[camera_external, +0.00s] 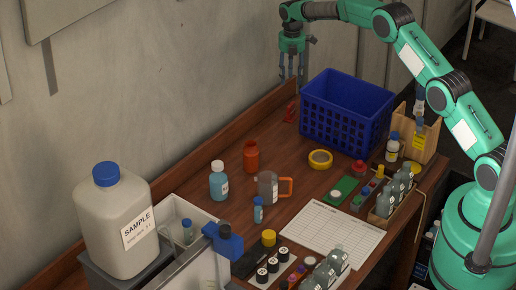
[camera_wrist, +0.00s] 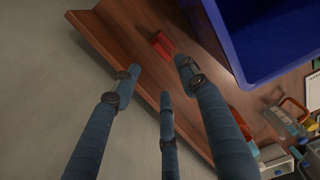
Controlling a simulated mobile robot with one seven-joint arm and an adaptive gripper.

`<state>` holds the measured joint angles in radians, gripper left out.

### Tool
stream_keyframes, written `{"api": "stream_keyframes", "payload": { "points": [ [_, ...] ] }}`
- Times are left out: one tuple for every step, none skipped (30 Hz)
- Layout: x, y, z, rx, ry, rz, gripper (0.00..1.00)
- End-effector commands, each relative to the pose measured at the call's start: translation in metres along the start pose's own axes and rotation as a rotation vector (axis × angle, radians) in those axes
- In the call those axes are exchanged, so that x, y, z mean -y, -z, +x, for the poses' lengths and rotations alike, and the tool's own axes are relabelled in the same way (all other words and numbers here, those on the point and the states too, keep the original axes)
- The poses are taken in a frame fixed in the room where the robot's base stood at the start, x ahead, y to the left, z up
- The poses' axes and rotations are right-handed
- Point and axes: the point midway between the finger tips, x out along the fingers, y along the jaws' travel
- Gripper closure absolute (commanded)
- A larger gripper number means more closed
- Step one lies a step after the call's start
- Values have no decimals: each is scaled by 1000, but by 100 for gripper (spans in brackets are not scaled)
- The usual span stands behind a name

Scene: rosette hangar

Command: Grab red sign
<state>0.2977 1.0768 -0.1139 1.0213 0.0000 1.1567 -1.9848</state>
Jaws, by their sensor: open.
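The red sign (camera_external: 290,111) is a small red piece on the wooden table, between the raised back board and the blue basket. It also shows in the wrist view (camera_wrist: 163,45), beyond the fingertips; its face is too small to read. My gripper (camera_external: 291,74) hangs with its fingers pointing down, above the sign and left of the basket. In the wrist view its three blue-grey fingers (camera_wrist: 157,82) are spread apart with nothing between them. The sign is apart from the fingers.
The blue basket (camera_external: 345,113) stands close to the right of the sign. The raised back board (camera_external: 237,124) and grey wall (camera_external: 150,80) are close on the left. An orange-red bottle (camera_external: 251,157), a yellow tape roll (camera_external: 320,159) and a mug (camera_external: 268,188) stand nearer the camera.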

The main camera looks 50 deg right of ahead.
Motion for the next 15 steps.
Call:
{"api": "stream_keyframes", "payload": {
  "points": [
    [0, 0, 0, 0, 0, 0, 57],
    [0, 0, 0, 0, 0, 0, 57],
    [0, 0, 0, 0, 0, 1, 57],
    [0, 0, 0, 0, 1, 1, 57],
    [0, 0, 1, 0, 1, 1, 57],
    [0, 0, 2, 0, 1, 1, 57],
    [0, 0, 3, 0, 1, 1, 57],
    [0, 0, 4, -1, 1, 1, 57],
    [0, 0, 6, -1, 2, 1, 57],
    [1, 0, 9, -1, 2, 1, 57],
    [1, 0, 12, -1, 2, 1, 57],
    [1, 0, 16, -1, 3, 1, 57],
    [1, 0, 20, -1, 3, 1, 57],
    [1, 0, 24, -1, 3, 1, 57],
    [1, 0, 30, -1, 3, 1, 57]
  ]
}}
